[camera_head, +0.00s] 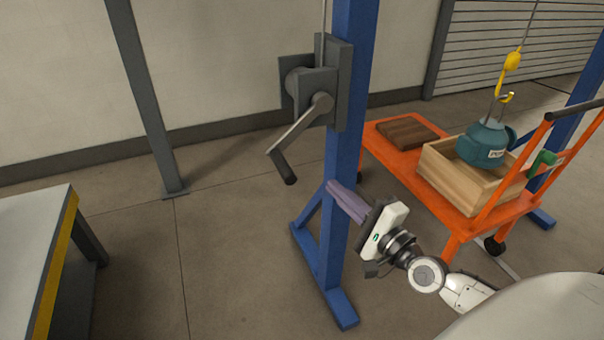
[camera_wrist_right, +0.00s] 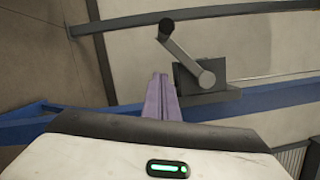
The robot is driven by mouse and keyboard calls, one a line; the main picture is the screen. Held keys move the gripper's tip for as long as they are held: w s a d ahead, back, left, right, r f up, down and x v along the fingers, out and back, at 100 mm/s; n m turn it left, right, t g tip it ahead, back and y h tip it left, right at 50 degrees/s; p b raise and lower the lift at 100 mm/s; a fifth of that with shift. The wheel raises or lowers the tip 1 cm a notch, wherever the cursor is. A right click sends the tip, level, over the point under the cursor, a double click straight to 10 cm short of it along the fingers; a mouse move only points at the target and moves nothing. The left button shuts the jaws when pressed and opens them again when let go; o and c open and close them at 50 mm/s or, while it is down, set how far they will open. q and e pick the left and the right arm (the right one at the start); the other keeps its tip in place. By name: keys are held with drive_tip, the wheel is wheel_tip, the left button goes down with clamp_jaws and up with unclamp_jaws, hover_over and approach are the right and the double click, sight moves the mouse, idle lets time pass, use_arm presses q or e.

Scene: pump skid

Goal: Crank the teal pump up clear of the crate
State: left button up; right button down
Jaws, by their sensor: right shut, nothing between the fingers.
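The teal pump (camera_head: 486,145) hangs from a yellow hook (camera_head: 506,97) on a cable. Its lower part is inside the wooden crate (camera_head: 458,180), and its top stands above the rim. The grey winch (camera_head: 314,85) is fixed to the blue post (camera_head: 350,110). Its crank (camera_head: 298,130) points down and left, ending in a dark handle (camera_head: 284,168); the handle also shows in the right wrist view (camera_wrist_right: 166,28). My right gripper (camera_head: 330,186) is shut and empty, below and right of the handle, apart from it. Its purple fingers also show in the right wrist view (camera_wrist_right: 159,80). My left gripper is out of view.
The crate stands on an orange cart (camera_head: 400,168) beside a brown slatted piece (camera_head: 407,132). A table with a yellow edge (camera_head: 45,270) is at the left. The post's blue foot (camera_head: 340,308) and brace stand near my right gripper. Floor left of the post is clear.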

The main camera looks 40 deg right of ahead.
use_arm(q)
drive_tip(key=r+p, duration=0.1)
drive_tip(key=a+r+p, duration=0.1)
drive_tip(key=p, duration=0.1)
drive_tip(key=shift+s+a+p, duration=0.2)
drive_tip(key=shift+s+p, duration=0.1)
use_arm(e)
drive_tip(key=w+a+r, duration=0.1)
drive_tip(key=w+a, duration=0.3)
drive_tip(key=w, duration=0.4)
drive_tip(key=shift+r, duration=0.25)
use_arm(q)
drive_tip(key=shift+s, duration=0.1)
